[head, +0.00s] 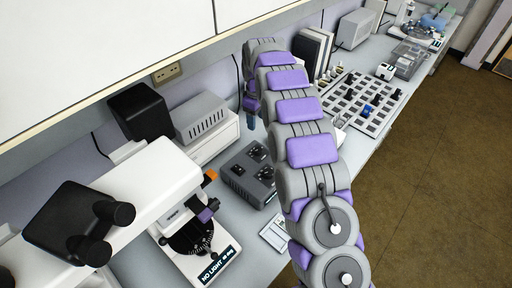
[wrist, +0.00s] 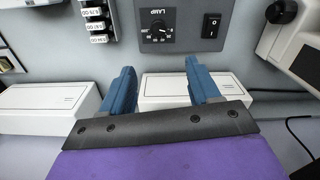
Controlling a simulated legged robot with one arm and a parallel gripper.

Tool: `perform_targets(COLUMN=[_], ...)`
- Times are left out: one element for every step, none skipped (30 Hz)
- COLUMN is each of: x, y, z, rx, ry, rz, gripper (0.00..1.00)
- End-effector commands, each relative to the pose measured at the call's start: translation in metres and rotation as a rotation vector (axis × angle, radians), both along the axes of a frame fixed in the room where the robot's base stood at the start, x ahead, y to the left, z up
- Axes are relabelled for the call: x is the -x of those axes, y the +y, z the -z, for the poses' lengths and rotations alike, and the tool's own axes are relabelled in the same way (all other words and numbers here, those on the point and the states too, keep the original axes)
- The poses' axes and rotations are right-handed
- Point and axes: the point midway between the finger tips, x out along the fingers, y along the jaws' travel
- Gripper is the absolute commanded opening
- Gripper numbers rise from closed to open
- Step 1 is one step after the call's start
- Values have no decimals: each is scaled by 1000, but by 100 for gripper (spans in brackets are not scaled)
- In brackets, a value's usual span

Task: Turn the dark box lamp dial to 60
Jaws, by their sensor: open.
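The dark box (wrist: 184,10) shows at the top of the wrist view, cut off by the frame edge. Its dial (wrist: 160,32) has a black knob, a ring of scale marks and a LAMP label. The scale numbers are too small to read. A black rocker switch (wrist: 211,24) sits right of the dial. My gripper (wrist: 162,82) is open and empty, its two blue fingers apart and below the dial in the picture. In the head view a dark grey box with several knobs (head: 235,181) stands on the bench, with my gripper (head: 251,112) beyond it.
A white microscope (head: 165,190) stands left of the box. A white unit with a grey vented top (head: 202,118) is behind it. A tray of small parts (head: 355,103) lies right of my arm. Labelled blocks (wrist: 95,20) sit left of the dial.

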Motion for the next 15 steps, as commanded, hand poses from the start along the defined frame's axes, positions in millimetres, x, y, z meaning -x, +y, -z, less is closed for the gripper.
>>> perform_targets(x=[1, 1, 1, 1, 1, 1, 1, 1, 0, 0, 0, 1, 1, 2, 2], y=[-2, -2, -3, -2, -2, -1, -1, 0, 1, 2, 3, 3, 3, 3, 3], z=[9, 15, 22, 28, 34, 42, 48, 54, 62, 68, 75, 83, 89, 96, 104], rx=[0, 0, -1, -1, 0, 1, 2, 3, 4, 4, 4, 4, 5, 5, 5], ry=[4, 4, 4, 3, 4, 4, 5, 4, 2, 1, 1, 2, 4, 5, 6], rz=[1, 1, 1, 1, 1, 1, 1, 1, 1, 1, 1, 1, 0, 1, 1], gripper=[61, 61, 61, 61, 61, 61, 61, 61, 61, 61, 61, 61, 61, 61, 61])
